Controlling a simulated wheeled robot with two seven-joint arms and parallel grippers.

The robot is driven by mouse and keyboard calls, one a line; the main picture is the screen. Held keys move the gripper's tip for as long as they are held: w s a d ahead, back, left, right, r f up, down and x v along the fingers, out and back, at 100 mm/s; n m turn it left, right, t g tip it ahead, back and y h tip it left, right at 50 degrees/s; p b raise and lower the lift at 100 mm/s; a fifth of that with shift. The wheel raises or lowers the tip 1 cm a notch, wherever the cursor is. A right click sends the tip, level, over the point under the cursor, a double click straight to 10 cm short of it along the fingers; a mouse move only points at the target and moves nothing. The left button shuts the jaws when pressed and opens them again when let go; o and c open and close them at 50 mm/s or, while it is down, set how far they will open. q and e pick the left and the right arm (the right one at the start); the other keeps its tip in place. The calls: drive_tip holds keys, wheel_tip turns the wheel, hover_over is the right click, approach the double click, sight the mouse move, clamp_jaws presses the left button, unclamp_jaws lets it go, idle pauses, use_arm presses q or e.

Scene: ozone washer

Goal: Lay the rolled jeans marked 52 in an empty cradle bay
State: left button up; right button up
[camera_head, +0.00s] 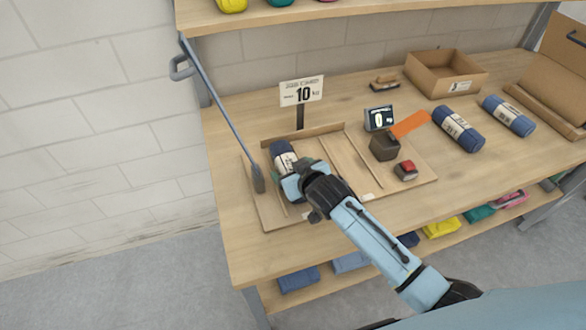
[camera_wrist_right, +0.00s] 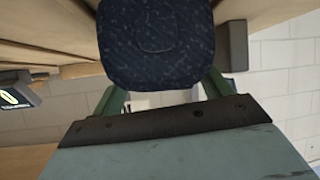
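A dark blue rolled pair of jeans (camera_head: 284,158) with a white label lies at the left side of the wooden cradle (camera_head: 384,187); its number is too small to read. My right gripper (camera_head: 306,182) is at its near end. In the right wrist view the round end of the roll (camera_wrist_right: 157,42) fills the space between the green fingers (camera_wrist_right: 162,95), which sit against both sides. Whether the roll rests on the cradle floor is hidden. The cradle's bay (camera_head: 342,160) to the right of my gripper is empty. My left gripper is out of view.
Two more labelled rolls (camera_head: 458,130) (camera_head: 508,115) lie on the table at right. A display (camera_head: 379,118) reading 0, a dark box (camera_head: 384,146) and a red button (camera_head: 406,169) stand at the cradle's right. A 10 kg sign (camera_head: 302,91) stands behind; a rod (camera_head: 222,112) slants at left.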

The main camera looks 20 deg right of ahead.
drive_tip(key=shift+s+r, duration=0.1)
drive_tip(key=shift+r, duration=0.05)
drive_tip(key=p+v, duration=0.1)
drive_tip(key=v, duration=1)
drive_tip(key=shift+s+r, duration=0.15)
drive_tip(key=shift+s, duration=0.2)
drive_tip(key=shift+s+d, duration=0.1)
drive_tip(key=shift+d, duration=0.05)
